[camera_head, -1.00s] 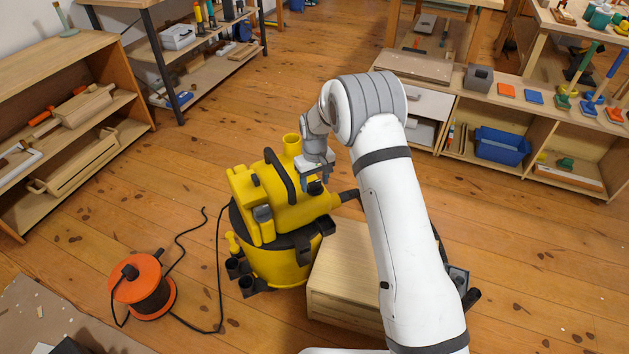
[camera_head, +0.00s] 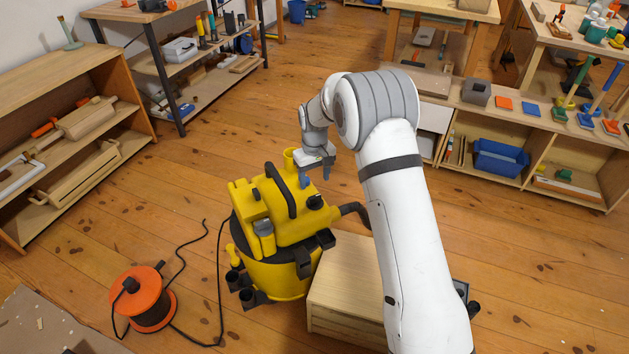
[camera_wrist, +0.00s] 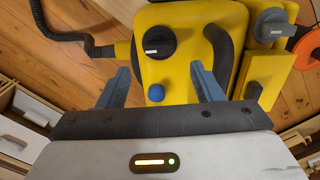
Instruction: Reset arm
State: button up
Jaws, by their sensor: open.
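My gripper (camera_head: 316,176) is raised over the yellow vacuum (camera_head: 280,268) in the head view, and my white arm reaches in from the lower right. In the wrist view my gripper (camera_wrist: 163,85) has its two blue-grey fingers spread apart with nothing held between them. The yellow vacuum (camera_wrist: 188,60) lies beyond the fingers, with a black knob (camera_wrist: 158,42) and a small blue knob (camera_wrist: 155,92) on it. The blue knob appears between the fingers in the picture; I cannot tell the exact distance to it.
A wooden box (camera_head: 345,292) stands beside the vacuum, below my arm. An orange cable reel (camera_head: 143,297) with a black cord lies on the floor at left. Shelves (camera_head: 60,120) line the left; a low cabinet (camera_head: 500,125) stands right.

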dwell(0.3)
jog(key=s+d+r+m+p, duration=0.1)
jog(key=s+d+r+p, duration=0.25)
jog(key=r, duration=0.55)
jog(key=s+d+r+m+t+p, duration=0.1)
jog(key=s+d+r+p, duration=0.3)
jog(key=r, duration=0.5)
jog(key=s+d+r+m+p, duration=0.15)
jog(key=s+d+r, duration=0.3)
jog(key=r, duration=0.45)
jog(key=s+d+r+m+p, duration=0.1)
jog(key=s+d+r+p, duration=0.1)
jog(key=s, duration=0.5)
jog(key=s+d+r+t+p, duration=0.1)
jog(key=s+d+r+p, duration=0.1)
jog(key=s+r+p, duration=0.3)
jog(key=s+d+r+m+p, duration=0.1)
jog(key=s+d+r+p, duration=0.2)
jog(key=s+r, duration=0.3)
jog(key=s, duration=0.5)
jog(key=shift+s+m+t+p, duration=0.15)
jog(key=shift+m+t+p, duration=0.15)
jog(key=shift+m, duration=0.05)
